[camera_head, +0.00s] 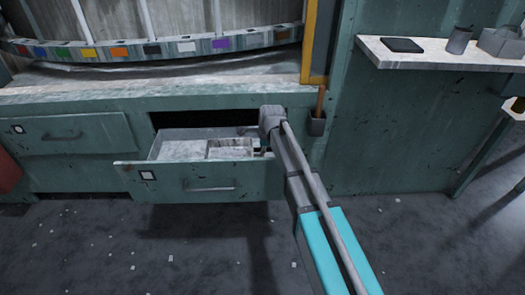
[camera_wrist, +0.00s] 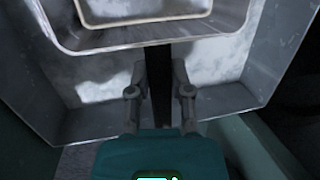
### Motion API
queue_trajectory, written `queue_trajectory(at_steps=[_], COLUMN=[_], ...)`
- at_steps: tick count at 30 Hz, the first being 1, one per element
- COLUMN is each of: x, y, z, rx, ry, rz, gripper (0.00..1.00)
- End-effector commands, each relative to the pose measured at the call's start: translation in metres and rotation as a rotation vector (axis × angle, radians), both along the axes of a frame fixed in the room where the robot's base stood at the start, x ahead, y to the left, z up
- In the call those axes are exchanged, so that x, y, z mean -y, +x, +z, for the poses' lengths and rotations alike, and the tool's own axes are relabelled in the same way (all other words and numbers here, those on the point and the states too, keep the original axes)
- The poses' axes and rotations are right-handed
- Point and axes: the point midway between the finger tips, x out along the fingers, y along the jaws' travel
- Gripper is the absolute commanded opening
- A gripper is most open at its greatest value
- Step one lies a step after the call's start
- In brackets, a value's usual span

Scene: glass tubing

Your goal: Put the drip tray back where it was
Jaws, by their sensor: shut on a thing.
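The drip tray (camera_head: 230,150) is a pale grey, shallow rectangular tray inside the open drawer (camera_head: 210,183), toward its right side. In the wrist view the tray (camera_wrist: 150,47) fills the top middle, with a light rim and a smaller rim inside it. My gripper (camera_head: 262,147) reaches down at the drawer's right end. In the wrist view both fingers of my gripper (camera_wrist: 159,62) are close together at the tray's near side, shut on a dark narrow part there. Whether the tray touches the drawer floor cannot be told.
The drawer's metal walls (camera_wrist: 285,50) rise close around the tray and my gripper. A closed drawer (camera_head: 75,135) is at left. A small holder (camera_head: 317,124) hangs on the cabinet beside my arm. A shelf (camera_head: 450,60) with several items is at right.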

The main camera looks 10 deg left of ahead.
Motion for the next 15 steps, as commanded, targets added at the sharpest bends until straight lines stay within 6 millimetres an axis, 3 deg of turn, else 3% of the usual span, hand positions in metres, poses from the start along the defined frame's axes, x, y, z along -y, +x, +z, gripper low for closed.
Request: queue_trajectory(at_steps=[15], x=[-0.0004], y=[0.0001], z=[-0.0091], rx=[0.000], ry=[0.002], rz=[-0.001], gripper=[0.00])
